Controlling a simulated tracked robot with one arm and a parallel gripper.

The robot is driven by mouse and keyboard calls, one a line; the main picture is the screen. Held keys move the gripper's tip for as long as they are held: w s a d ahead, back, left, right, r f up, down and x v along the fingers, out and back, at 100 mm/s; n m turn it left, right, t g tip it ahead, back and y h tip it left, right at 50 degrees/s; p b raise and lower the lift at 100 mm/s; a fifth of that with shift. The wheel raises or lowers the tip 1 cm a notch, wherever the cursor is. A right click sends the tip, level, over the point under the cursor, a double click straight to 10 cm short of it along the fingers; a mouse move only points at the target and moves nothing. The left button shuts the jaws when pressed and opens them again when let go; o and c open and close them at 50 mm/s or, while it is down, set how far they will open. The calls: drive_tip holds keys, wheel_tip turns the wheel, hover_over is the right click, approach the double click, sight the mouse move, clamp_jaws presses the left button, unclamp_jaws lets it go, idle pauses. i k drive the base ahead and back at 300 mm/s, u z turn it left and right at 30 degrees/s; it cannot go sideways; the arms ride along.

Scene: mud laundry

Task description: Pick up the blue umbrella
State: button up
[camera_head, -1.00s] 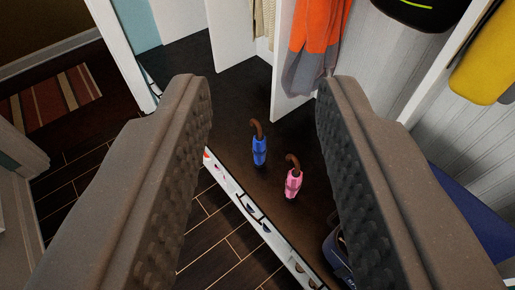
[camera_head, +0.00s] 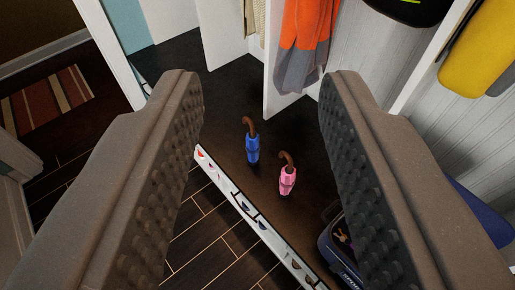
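The blue umbrella (camera_head: 252,150) is small, with a curved brown handle at its top. It stands on the dark closet floor, near the middle of the picture. My gripper (camera_head: 264,88) is open, with one textured finger on each side of the picture. The umbrella shows in the gap between the fingers, farther off than the fingertips, and nothing touches it. Nothing is held.
A pink umbrella (camera_head: 287,180) stands close to the right of the blue one. A pale patterned strip (camera_head: 240,205) edges the closet floor. A dark blue bag (camera_head: 338,250) lies lower right, partly behind my finger. An orange garment (camera_head: 305,45) hangs above, beside a white divider (camera_head: 279,95).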

sight(253, 146)
drive_tip(key=z, duration=2.6)
drive_tip(key=k, duration=0.95)
drive_tip(key=u, duration=2.15)
drive_tip(key=i, duration=1)
drive_tip(key=z, duration=0.05)
